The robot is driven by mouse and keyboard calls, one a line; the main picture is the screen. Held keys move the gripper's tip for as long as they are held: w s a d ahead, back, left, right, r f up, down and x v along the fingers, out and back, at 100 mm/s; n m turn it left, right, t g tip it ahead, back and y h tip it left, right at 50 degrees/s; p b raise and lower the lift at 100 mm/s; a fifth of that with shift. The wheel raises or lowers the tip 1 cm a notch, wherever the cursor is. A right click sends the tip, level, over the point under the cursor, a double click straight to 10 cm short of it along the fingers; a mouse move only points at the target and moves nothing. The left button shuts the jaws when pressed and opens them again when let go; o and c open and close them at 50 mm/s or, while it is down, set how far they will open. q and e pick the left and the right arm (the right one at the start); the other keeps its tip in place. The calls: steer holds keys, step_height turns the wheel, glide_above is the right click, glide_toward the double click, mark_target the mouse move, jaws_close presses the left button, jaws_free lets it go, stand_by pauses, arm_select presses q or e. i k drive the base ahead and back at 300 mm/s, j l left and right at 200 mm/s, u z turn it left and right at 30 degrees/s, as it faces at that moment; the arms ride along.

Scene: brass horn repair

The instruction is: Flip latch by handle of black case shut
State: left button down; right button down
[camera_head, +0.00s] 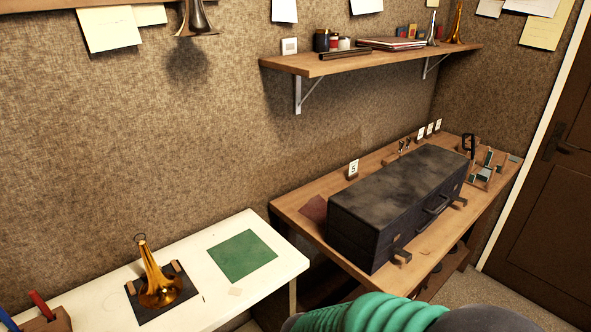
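The black case (385,200) lies on the wooden bench with its lid down. Its handle (437,204) is on the long front side facing the lower right. One small brownish latch (402,257) sticks out from that side near the near end. Another latch (460,202) sticks out beyond the handle, toward the far end. Both seem to stand away from the case, but they are too small to tell exactly. Neither of my grippers is in view. A ribbed teal part, seemingly of my own arm, shows at the bottom edge.
The wooden bench (290,208) also bears small holders (487,170) and number cards (353,169). A white table (205,262) at left holds a brass horn bell (160,283) and a green mat (242,255). A shelf (345,62) hangs above the case. A brown door (540,190) is at right.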

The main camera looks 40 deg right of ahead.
mark_target(408, 256)
steer(key=j+z, duration=0.1)
steer(key=z, duration=0.35)
steer(key=k+z, duration=0.1)
steer(key=z, duration=0.75)
steer(key=k+z, duration=0.15)
steer(key=z, duration=0.3)
steer(key=k, duration=0.65)
steer(key=j+z, duration=0.05)
